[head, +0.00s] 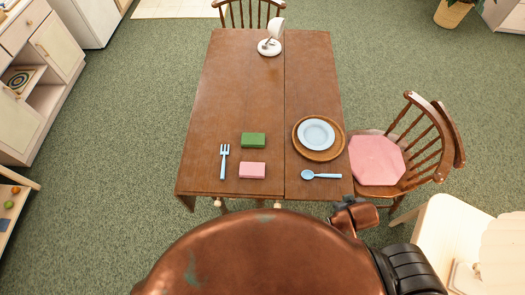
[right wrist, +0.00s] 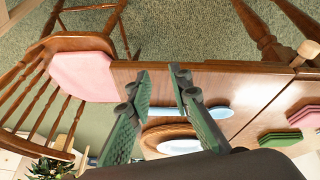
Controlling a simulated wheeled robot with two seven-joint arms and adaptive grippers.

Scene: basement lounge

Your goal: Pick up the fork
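The light blue fork (head: 224,161) lies flat on the brown wooden table (head: 235,90), near its front left part, tines pointing away from me. I cannot make out the fork in the right wrist view. My right gripper (right wrist: 160,74) shows there with its two green fingers apart and nothing between them. It is near the table's front right edge, by the light blue spoon (right wrist: 216,112), far to the right of the fork. My left gripper is not in view.
A blue plate (head: 316,133) sits on a round wooden plate (head: 303,152) at the right, behind the spoon. A white lamp (head: 269,47) stands at the far end. A chair with a pink cushion (head: 377,160) stands at the right side. The table's middle is clear.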

